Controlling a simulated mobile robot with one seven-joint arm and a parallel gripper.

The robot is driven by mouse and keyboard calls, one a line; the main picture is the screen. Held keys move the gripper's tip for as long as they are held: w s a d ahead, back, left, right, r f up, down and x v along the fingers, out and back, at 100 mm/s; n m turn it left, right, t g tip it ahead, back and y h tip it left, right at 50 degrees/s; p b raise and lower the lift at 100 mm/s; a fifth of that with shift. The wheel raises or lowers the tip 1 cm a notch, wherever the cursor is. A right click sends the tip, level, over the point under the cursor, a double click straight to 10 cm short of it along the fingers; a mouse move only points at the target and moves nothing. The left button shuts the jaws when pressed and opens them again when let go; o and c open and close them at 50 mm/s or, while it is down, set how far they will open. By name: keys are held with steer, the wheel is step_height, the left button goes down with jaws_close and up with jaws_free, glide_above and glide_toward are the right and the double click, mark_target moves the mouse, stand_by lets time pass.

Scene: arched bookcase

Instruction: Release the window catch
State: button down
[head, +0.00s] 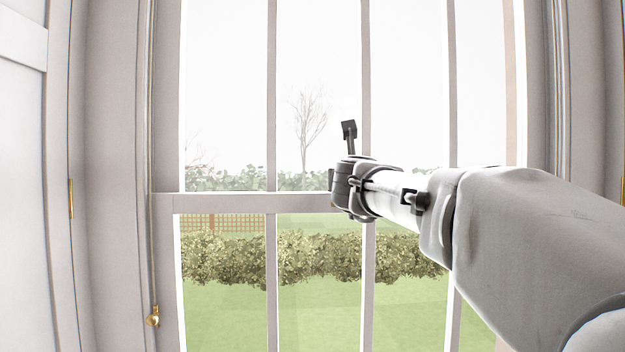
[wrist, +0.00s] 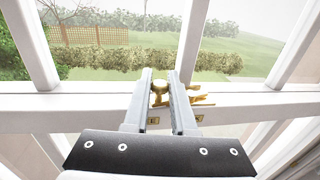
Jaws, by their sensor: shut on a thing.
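The brass window catch (wrist: 200,98) sits on the meeting rail (wrist: 255,97) of the sash window in the wrist view. Its round knob (wrist: 160,87) lies between the two fingers of my gripper (wrist: 160,73), and more of the brass shows to the right of the right finger. My gripper is shut on the catch. In the head view my gripper (head: 343,189) is at the meeting rail (head: 235,203), and it hides the catch and its own fingertips.
Upright glazing bars (head: 271,100) divide the panes above and below the rail. A cord with a brass knob (head: 152,317) hangs at the left of the window frame. A white panel (head: 22,180) stands at the far left. A hedge and lawn lie outside.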

steer(key=shift+f, duration=0.2)
steer(key=c, duration=0.8)
jaws_free()
steer(key=shift+o, duration=0.2)
steer(key=s+a+b, duration=0.1)
steer(key=s+a, duration=0.1)
steer(key=s, duration=1.5)
steer(key=shift+a+b, duration=0.25)
steer(key=shift+b, duration=0.1)
steer(key=shift+s, duration=0.1)
